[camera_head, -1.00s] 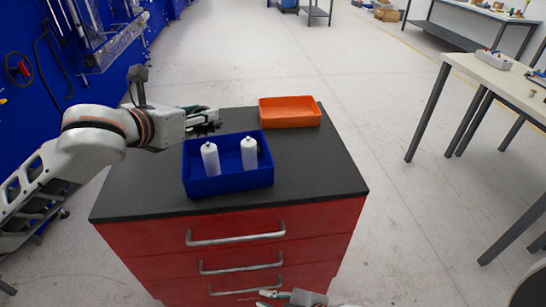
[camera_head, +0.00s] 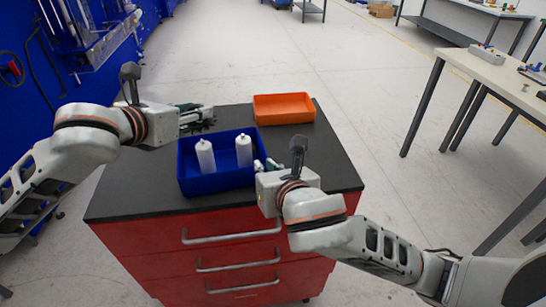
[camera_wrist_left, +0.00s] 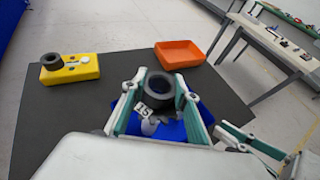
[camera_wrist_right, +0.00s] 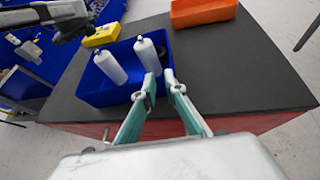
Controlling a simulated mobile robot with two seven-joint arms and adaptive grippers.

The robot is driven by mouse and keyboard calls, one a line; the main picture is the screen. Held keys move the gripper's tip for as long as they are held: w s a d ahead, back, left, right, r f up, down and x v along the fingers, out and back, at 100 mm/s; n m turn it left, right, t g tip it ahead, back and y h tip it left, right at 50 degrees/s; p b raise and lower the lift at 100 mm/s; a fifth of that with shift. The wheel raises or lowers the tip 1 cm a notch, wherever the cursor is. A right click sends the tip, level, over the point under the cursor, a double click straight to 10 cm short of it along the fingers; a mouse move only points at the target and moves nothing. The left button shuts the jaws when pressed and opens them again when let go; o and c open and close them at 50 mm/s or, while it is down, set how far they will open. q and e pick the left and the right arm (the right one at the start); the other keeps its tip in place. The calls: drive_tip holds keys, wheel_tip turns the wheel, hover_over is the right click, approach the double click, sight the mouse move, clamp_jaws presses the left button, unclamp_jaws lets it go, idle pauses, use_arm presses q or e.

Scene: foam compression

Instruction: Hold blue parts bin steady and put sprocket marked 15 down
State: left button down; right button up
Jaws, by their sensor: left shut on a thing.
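The blue parts bin (camera_head: 215,182) stands on the dark cabinet top and holds two white bottles (camera_head: 205,156) (camera_head: 244,151). My left gripper (camera_head: 205,117) is shut on the sprocket marked 15 (camera_wrist_left: 160,86), a dark ring with a white number tag, seen in the left wrist view. It holds it by the bin's far left side; the exact height is unclear. My right gripper (camera_wrist_right: 160,80) is at the bin's right front corner, its fingertips a little apart. Whether they touch the bin wall is unclear. A dark thing (camera_wrist_right: 161,50) inside the bin is partly hidden by a bottle.
An orange tray (camera_head: 284,109) stands behind the bin to the right. A yellow block (camera_wrist_left: 75,72) with a dark ring on it lies on the far left of the cabinet top, hidden by my left arm in the head view. The cabinet top (camera_head: 325,160) is clear at the right.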

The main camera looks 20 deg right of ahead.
sight(189, 128)
drive_tip(key=shift+t+h, duration=0.3)
drive_tip(key=shift+h, duration=0.2)
drive_tip(key=x, duration=0.4)
drive_tip(key=d+r+x, duration=0.1)
drive_tip(key=x, duration=0.6)
drive_tip(key=shift+w+d+r, duration=0.25)
drive_tip(key=shift+w+d, duration=0.15)
drive_tip(key=shift+w, duration=0.35)
clamp_jaws()
use_arm(q)
drive_tip(key=shift+r, duration=2.7)
drive_tip(key=shift+s+f, duration=0.1)
drive_tip(key=shift+f, duration=4.6)
drive_tip(key=shift+f, duration=0.35)
drive_tip(key=shift+f, duration=0.25)
